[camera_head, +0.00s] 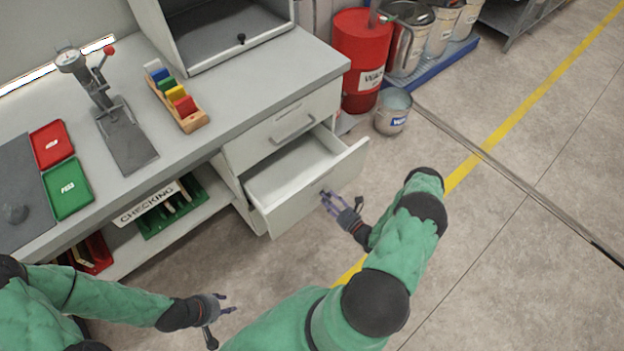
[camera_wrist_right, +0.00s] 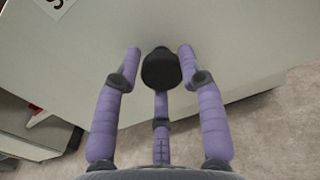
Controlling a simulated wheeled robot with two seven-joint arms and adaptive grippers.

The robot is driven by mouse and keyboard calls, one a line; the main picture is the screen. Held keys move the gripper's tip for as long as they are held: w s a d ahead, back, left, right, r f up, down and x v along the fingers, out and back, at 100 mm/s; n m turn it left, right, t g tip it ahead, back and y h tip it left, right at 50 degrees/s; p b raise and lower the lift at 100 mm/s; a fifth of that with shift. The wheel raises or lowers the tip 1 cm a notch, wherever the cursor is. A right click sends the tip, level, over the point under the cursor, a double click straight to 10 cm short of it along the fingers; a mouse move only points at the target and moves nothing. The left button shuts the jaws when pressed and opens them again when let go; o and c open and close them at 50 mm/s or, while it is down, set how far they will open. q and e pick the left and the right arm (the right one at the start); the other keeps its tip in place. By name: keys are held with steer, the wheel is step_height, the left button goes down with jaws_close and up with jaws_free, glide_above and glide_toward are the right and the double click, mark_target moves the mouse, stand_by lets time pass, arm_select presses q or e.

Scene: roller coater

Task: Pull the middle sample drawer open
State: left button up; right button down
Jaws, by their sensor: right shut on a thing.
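The open drawer (camera_head: 285,172) stands pulled out from the bench cabinet, below a closed drawer (camera_head: 292,128) with a bar handle. Its inside is pale and looks empty. The wrist view shows my right gripper's purple fingers (camera_wrist_right: 160,65) against the pale drawer front (camera_wrist_right: 235,35). My left gripper (camera_head: 226,304) is open and empty, low in the head view, apart from the bench. What lies under the open drawer is mostly hidden.
The bench top (camera_head: 240,98) carries a dial press (camera_head: 100,90), a color sample rack (camera_head: 178,100), and red and green trays (camera_head: 68,188). A red drum (camera_head: 362,50) and a bucket (camera_head: 393,112) stand beyond the drawer. Floor before the drawer is clear except for my arm.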

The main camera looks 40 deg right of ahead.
steer(key=s+d, duration=0.1)
steer(key=s, duration=1.4)
steer(key=shift+s+d+r, duration=0.15)
steer(key=shift+s+d, duration=0.15)
steer(key=shift+d, duration=0.1)
steer(key=c, duration=0.8)
jaws_free()
steer(key=shift+a, duration=0.1)
steer(key=s, duration=0.8)
steer(key=s+d, duration=0.1)
steer(key=s, duration=0.3)
